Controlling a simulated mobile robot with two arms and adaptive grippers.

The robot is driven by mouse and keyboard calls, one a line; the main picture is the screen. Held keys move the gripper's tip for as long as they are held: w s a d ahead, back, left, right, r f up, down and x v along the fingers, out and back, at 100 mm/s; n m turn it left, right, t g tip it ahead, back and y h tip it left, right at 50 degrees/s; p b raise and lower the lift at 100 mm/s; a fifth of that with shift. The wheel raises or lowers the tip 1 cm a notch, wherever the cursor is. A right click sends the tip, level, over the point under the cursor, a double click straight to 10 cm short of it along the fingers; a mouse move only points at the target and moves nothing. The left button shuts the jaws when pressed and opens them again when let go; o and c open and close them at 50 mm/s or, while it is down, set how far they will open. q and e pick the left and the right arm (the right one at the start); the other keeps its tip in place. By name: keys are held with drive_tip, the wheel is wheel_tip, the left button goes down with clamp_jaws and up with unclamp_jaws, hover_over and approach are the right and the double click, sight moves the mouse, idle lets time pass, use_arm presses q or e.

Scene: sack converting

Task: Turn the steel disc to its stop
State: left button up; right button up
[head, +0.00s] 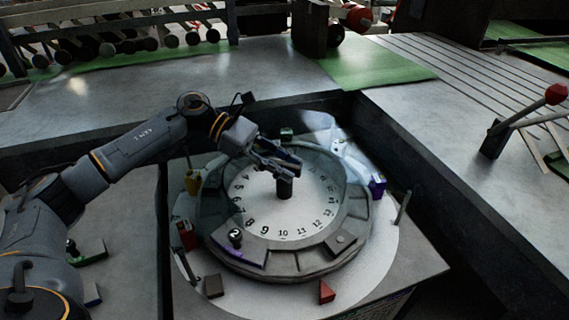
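The gripper hides part of the disc's far side. My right gripper is not in view.
Small coloured pieces sit around the housing: a yellow one (192,182), a purple one (377,186) and a red wedge (327,292). A dark raised frame surrounds the recess. A red-knobbed lever (555,95) stands at the right.

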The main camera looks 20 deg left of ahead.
use_arm(q)
drive_tip(key=v, duration=1.2)
